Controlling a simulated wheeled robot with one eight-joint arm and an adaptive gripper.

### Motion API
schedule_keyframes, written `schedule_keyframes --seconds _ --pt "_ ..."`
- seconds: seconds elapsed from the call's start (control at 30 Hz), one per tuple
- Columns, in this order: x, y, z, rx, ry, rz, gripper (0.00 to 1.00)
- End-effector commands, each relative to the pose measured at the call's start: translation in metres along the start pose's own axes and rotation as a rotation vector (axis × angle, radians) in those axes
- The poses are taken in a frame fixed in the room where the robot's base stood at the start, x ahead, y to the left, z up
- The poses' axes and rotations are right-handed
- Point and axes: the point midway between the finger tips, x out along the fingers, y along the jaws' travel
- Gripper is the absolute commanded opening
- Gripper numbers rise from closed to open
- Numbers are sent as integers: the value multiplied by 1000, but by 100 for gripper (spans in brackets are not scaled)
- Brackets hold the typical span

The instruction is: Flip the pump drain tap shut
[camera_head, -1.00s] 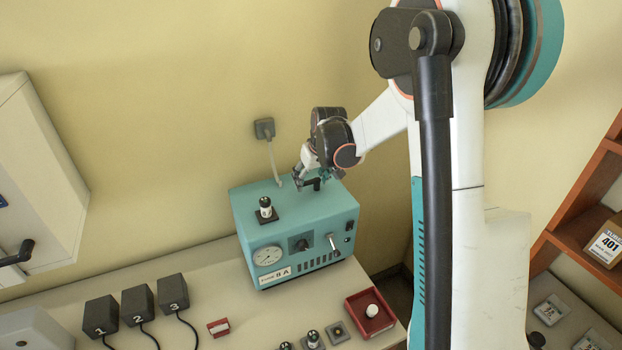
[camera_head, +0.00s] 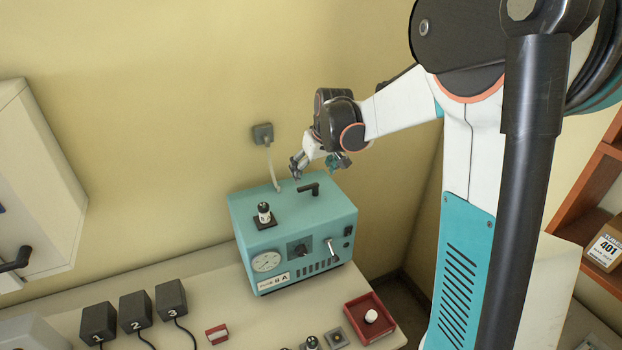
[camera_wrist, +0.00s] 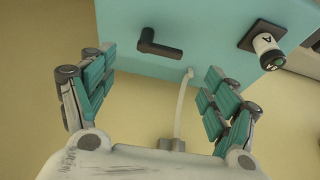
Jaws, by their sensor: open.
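The teal pump box (camera_head: 240,205) stands on the bench against the wall. A black L-shaped lever, which looks like the drain tap (camera_head: 308,190), is on its top near the back right. It also shows in the wrist view (camera_wrist: 160,48), with its arm lying across the top. My gripper (camera_head: 318,166) is open and empty, above and behind the tap, apart from it. In the wrist view its two fingers (camera_wrist: 160,75) are spread wide, with the tap beyond them, between their directions. I cannot tell from the lever alone whether the tap is open or shut.
A cord runs to the wall socket (camera_head: 263,133). A red tray (camera_head: 384,326) sits at right front.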

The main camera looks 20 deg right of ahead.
Motion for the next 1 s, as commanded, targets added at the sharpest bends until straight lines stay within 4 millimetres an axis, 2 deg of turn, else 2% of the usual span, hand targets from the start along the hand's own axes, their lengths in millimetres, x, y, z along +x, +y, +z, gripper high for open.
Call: schedule_keyframes --seconds 0.13,0.33,1.0 --pt "-26 0 0 0 0 0 80" --pt "-45 0 0 0 0 0 80" --pt "-48 -3 4 -2 4 2 80"
